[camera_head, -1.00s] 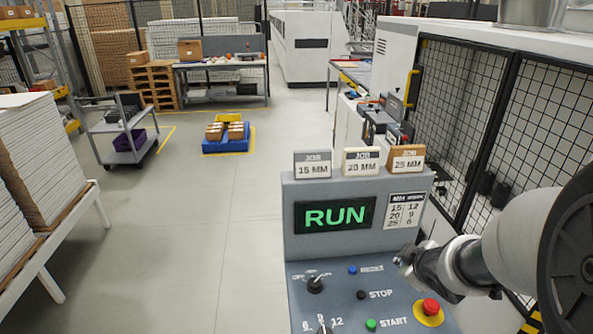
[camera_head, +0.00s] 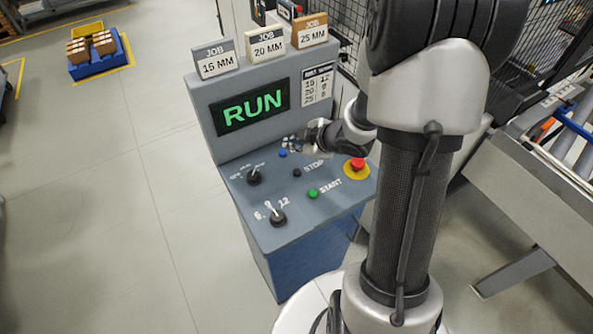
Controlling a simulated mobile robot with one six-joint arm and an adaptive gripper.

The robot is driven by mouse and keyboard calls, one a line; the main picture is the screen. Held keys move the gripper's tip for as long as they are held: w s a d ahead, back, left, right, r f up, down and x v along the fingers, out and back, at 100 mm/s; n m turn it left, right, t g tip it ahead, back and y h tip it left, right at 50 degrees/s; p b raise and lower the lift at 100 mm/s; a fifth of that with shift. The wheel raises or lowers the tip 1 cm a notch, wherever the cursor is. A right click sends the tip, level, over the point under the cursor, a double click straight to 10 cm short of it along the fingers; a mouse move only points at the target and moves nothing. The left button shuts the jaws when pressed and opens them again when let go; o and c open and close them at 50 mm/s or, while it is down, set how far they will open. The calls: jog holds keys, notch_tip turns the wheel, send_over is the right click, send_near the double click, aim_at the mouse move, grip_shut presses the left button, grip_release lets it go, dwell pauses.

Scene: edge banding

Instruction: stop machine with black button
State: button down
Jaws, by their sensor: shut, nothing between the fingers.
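The grey control panel (camera_head: 240,200) stands left of my arm, and its screen (camera_head: 243,108) reads RUN in green. The small black STOP button (camera_head: 297,173) sits on the sloped face, between the blue button (camera_head: 282,154) and the green START button (camera_head: 313,193). My gripper (camera_head: 291,144) is shut and empty. In the picture it is above the STOP button, close to the blue button, and covers that button's label. Its height over the panel is hard to tell. The STOP button is in plain view.
A red emergency button (camera_head: 357,164) on a yellow plate sits right of STOP. A black selector (camera_head: 254,177) and a black speed knob (camera_head: 278,217) are on the left. Job signs (camera_head: 267,46) stand on top.

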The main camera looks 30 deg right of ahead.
aim_at(295, 173)
jog(key=shift+f+b, duration=3.9)
jog(key=shift+f, duration=0.35)
jog(key=shift+f+b, duration=0.35)
jog(key=shift+f, duration=0.1)
jog(key=shift+f+b, duration=0.35)
jog(key=shift+f, duration=0.1)
jog(key=shift+r+p, duration=0.9)
jog(key=shift+r, duration=0.1)
notch_tip(295, 173, up, 5)
jog(key=p, duration=0.5)
